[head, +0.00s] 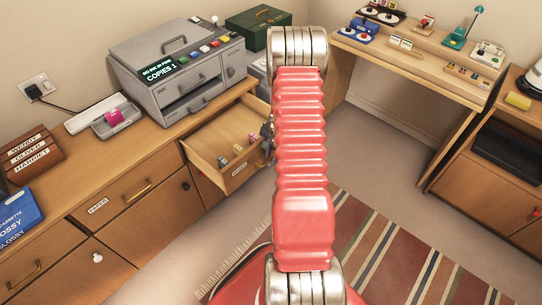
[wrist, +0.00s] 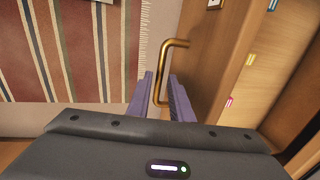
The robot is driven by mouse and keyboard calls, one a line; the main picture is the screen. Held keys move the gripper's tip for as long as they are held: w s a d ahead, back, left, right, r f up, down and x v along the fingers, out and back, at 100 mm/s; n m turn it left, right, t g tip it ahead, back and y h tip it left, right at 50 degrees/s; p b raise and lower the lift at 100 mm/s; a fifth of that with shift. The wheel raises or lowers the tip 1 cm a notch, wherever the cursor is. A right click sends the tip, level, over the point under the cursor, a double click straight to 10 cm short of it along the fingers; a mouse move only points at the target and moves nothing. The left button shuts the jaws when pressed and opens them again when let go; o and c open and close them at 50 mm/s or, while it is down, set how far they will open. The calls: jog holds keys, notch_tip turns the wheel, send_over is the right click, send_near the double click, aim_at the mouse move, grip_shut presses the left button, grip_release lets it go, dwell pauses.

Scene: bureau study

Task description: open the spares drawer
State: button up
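The drawer (head: 206,152) under the copier stands pulled well out of the wooden cabinet, with a few small coloured items inside. Its front carries a pale label (head: 240,168), too small to read. In the wrist view the drawer front (wrist: 215,60) bears a brass bar handle (wrist: 163,70). In the head view my gripper (head: 268,138) is at the drawer front, partly hidden by my red arm.
A closed drawer labelled PAPER (head: 115,202) is to the left. The grey copier (head: 178,75) stands on the cabinet top. A striped rug (head: 385,250) lies on the floor before the cabinet. A desk (head: 420,55) with small objects is at right.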

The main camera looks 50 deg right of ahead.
jog(key=shift+o, duration=0.9)
jog(key=shift+a, duration=0.1)
jog(key=shift+r, duration=0.1)
notch_tip(320, 180, up, 13)
jog(key=s, duration=0.2)
jog(key=shift+s+r, duration=0.15)
jog(key=shift+s, duration=0.1)
